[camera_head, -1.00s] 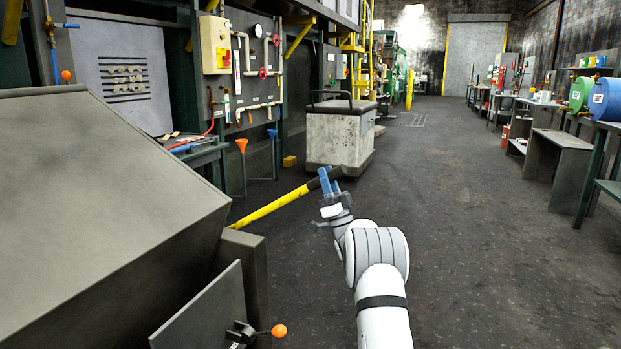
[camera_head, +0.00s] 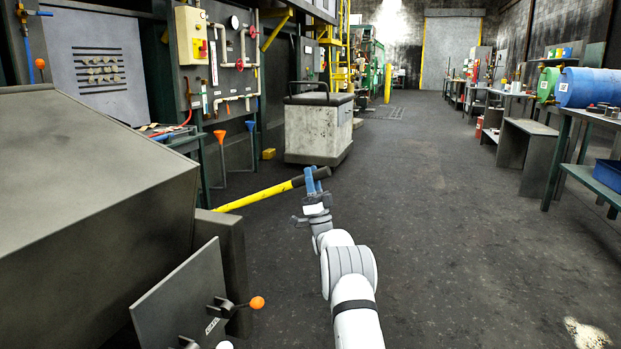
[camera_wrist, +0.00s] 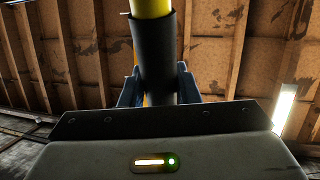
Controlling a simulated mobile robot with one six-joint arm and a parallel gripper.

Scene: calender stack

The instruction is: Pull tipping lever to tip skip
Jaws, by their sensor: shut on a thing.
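The tipping lever (camera_head: 258,194) is a yellow bar with a black grip at its end, sticking out to the right and slightly up from the grey skip (camera_head: 95,190) at the left. My gripper (camera_head: 314,181) has its blue fingers shut around the black grip near the lever's end. In the wrist view the black grip (camera_wrist: 155,60) passes between the blue fingers, with the yellow bar (camera_wrist: 151,8) above it. The skip's top is sloped. The lever's lower end is hidden behind the skip's side.
A grey plate (camera_head: 182,298) with an orange-knobbed handle (camera_head: 257,302) stands at the front left. A grey wheeled bin (camera_head: 318,127) stands behind the lever. Benches with blue (camera_head: 595,88) and green drums line the right. The floor between is clear.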

